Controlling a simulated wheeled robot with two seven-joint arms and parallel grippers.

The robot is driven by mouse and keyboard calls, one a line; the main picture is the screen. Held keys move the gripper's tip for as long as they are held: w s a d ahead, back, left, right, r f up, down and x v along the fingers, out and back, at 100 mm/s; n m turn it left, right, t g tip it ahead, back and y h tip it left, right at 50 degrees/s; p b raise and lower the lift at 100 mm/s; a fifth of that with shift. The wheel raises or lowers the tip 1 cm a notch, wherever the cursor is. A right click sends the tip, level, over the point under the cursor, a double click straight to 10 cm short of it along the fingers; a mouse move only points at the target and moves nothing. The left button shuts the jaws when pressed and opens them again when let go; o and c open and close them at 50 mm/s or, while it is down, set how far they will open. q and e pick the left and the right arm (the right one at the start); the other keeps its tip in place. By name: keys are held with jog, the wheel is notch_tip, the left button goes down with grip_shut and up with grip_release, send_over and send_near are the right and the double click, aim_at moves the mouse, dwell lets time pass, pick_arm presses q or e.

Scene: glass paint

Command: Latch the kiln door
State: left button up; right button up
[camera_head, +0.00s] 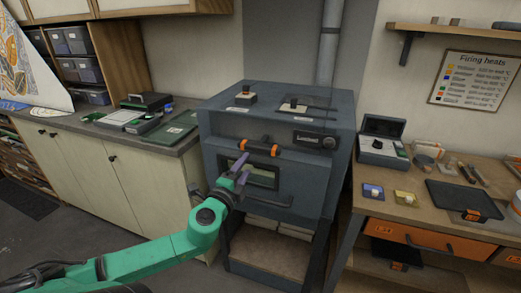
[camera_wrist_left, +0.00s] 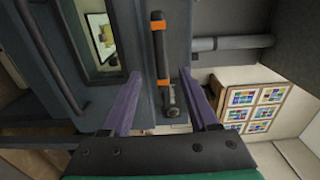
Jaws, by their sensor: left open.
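The kiln (camera_head: 230,125) is a blue-grey cabinet in the middle of the head view. Its door (camera_head: 290,200) has a small window and a lower bar, and looks closed or nearly so. A black latch handle with orange bands (camera_head: 260,147) lies roughly level above the window. It also shows in the left wrist view (camera_wrist_left: 160,55), with a round metal pivot near one end. My left gripper (camera_head: 251,170) has purple fingers and is open in front of the door, just below the handle. In the left wrist view the handle appears between the fingertips (camera_wrist_left: 160,75); contact cannot be told.
A flue pipe (camera_head: 328,45) rises behind the kiln. A cabinet counter (camera_head: 65,122) with trays stands at left. A wooden workbench (camera_head: 430,180) with an open case (camera_head: 382,140) and small tools stands close at right. Dark floor is free at the lower left.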

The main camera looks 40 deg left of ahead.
aim_at(257, 151)
pick_arm(q)
jog(key=x, duration=0.9)
jog(key=shift+r+b, duration=0.15)
jog(key=shift+b, duration=0.25)
jog(key=shift+w+a, duration=0.1)
jog(key=shift+w, duration=0.3)
jog(key=shift+c, duration=0.3)
grip_shut()
